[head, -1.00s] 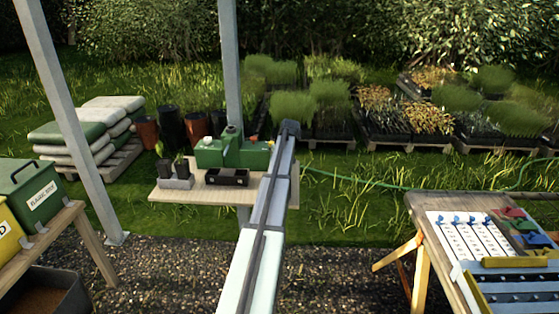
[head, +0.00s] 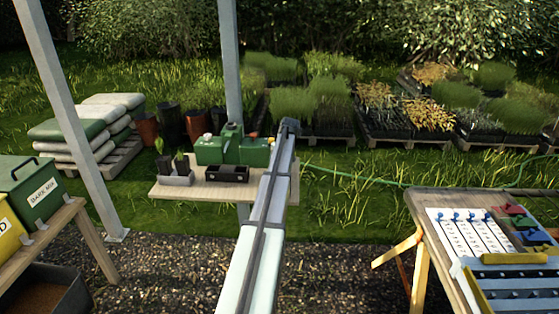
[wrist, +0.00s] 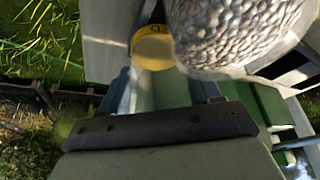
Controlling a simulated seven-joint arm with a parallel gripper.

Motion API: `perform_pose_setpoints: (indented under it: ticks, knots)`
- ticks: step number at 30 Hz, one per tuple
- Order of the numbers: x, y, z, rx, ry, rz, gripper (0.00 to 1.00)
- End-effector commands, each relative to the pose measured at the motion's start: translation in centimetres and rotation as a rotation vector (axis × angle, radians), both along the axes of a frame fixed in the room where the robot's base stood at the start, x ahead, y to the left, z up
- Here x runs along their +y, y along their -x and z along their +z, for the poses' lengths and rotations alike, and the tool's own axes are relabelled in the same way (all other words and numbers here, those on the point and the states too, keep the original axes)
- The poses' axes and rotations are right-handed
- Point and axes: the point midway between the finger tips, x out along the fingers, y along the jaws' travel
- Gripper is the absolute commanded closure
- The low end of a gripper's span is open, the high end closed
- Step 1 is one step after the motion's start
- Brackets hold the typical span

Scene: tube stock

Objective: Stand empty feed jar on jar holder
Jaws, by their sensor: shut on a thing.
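In the wrist view, my gripper (wrist: 166,88) is at the middle, its fingers partly hidden by the dark bar of its own body. A round yellow-banded thing (wrist: 153,48) with a dark mark shows just beyond the fingertips; it looks like the feed jar, held between them. Its full shape and tilt are hard to tell. In the head view my arm hides the gripper and jar. A black holder with openings (head: 228,174) stands at the front of the small far table; I cannot tell surely whether it is the jar holder.
A green machine (head: 240,150) stands behind the black holder on the far table (head: 215,194). Small potted plants (head: 176,178) stand to its left. In the wrist view a large rounded mass of grey pebbles (wrist: 240,28) is close beside the yellow-banded thing. A post rises behind the table.

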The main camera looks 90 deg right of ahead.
Motion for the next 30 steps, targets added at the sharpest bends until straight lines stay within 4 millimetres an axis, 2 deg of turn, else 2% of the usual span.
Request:
perform_pose_setpoints:
  ticks: [9,10,19,30]
  knots:
    - [0.00,0.00,-0.30,0.000,0.000,0.000,0.73]
    - [-0.01,-0.01,-0.31,0.000,0.000,0.000,0.36]
    - [-0.01,-0.01,-0.31,0.000,0.000,0.000,0.08]
    - [0.21,0.13,0.25,0.000,0.001,0.000,0.07]
